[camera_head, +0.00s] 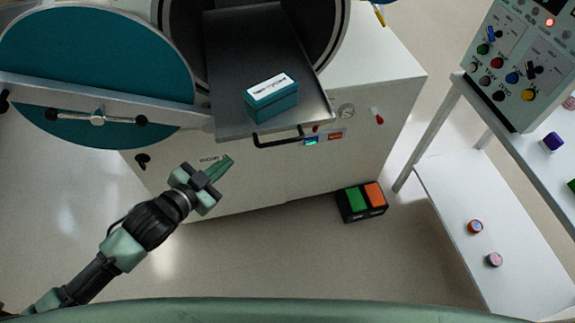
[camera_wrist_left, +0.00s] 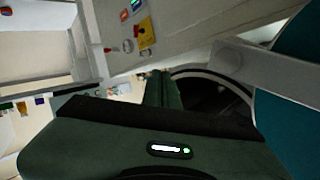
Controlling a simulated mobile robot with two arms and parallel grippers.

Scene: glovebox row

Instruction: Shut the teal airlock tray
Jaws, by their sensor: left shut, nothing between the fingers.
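The airlock tray (camera_head: 228,68) is a dark grey slab sticking out of the round airlock opening in the head view. It has a black bar handle (camera_head: 279,141) on its front edge. A teal box (camera_head: 271,98) with a white label sits on the tray near its front. My left gripper (camera_head: 227,162) is shut and empty, in front of the white cabinet, a little left of the handle and apart from it. Its fingers (camera_wrist_left: 163,90) show in the left wrist view, pointing toward the dark opening. My right gripper is not in view.
The round teal airlock door (camera_head: 95,60) with a metal crossbar stands swung open at the left. A pedal box with green and orange pads (camera_head: 362,201) lies on the floor. A white shelf table (camera_head: 500,220) and a control panel (camera_head: 520,65) stand at the right.

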